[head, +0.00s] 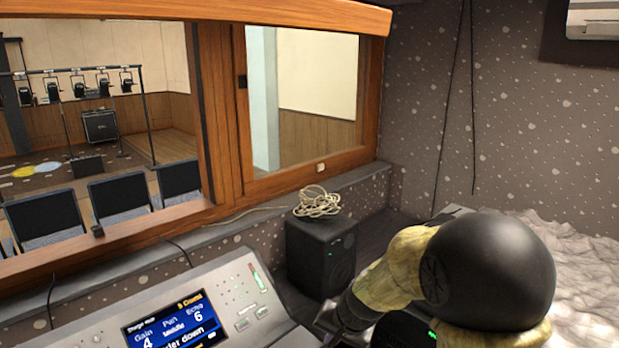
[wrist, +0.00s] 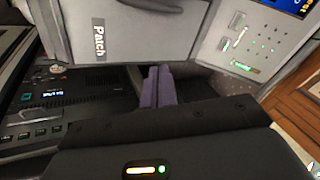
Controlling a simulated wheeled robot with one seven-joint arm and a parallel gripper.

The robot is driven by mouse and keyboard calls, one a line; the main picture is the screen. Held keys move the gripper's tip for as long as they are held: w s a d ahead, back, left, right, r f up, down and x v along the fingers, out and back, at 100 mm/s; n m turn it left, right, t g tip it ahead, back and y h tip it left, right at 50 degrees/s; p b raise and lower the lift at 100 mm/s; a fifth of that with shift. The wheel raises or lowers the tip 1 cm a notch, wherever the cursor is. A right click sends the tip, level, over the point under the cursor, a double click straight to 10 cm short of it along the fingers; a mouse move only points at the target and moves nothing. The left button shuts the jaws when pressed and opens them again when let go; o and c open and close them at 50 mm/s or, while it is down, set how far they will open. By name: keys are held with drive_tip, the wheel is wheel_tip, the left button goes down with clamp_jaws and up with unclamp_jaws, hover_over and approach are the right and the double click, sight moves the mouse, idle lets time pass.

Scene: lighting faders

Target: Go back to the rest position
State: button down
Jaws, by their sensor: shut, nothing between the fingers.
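My gripper (wrist: 158,88) shows in the wrist view, its purple-grey fingers pressed together and empty. It points at the gap beside the grey mixing console (wrist: 205,50), which carries a "Patch" label. In the head view my arm comes in at the lower right, and its large black joint hides what lies behind it. The console (head: 215,280) with its lit blue screen (head: 175,322) stands at the lower left in that view. The gripper's fingertips cannot be made out clearly there.
A black speaker (head: 320,255) with a coiled cable (head: 316,202) on top stands near my arm. A dark rack unit (wrist: 55,105) lies left of the fingers. A wood-framed window (head: 225,110) runs along the wall. Pale crumpled fabric (head: 590,280) lies at the right.

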drive_tip(key=s+d+n+h, duration=0.1)
drive_tip(key=s+d+n, duration=0.1)
drive_tip(key=s+d, duration=0.3)
drive_tip(key=s+d+n+g+h, duration=0.1)
drive_tip(key=s+d, duration=0.4)
drive_tip(key=s, duration=0.6)
drive_tip(key=shift+s+d+n+g+h, duration=0.2)
drive_tip(key=shift+n+g+h, duration=0.1)
drive_tip(key=shift+n+h, duration=0.25)
drive_tip(key=shift+s+r, duration=0.1)
drive_tip(key=shift+r, duration=0.05)
drive_tip(key=shift+a, duration=0.1)
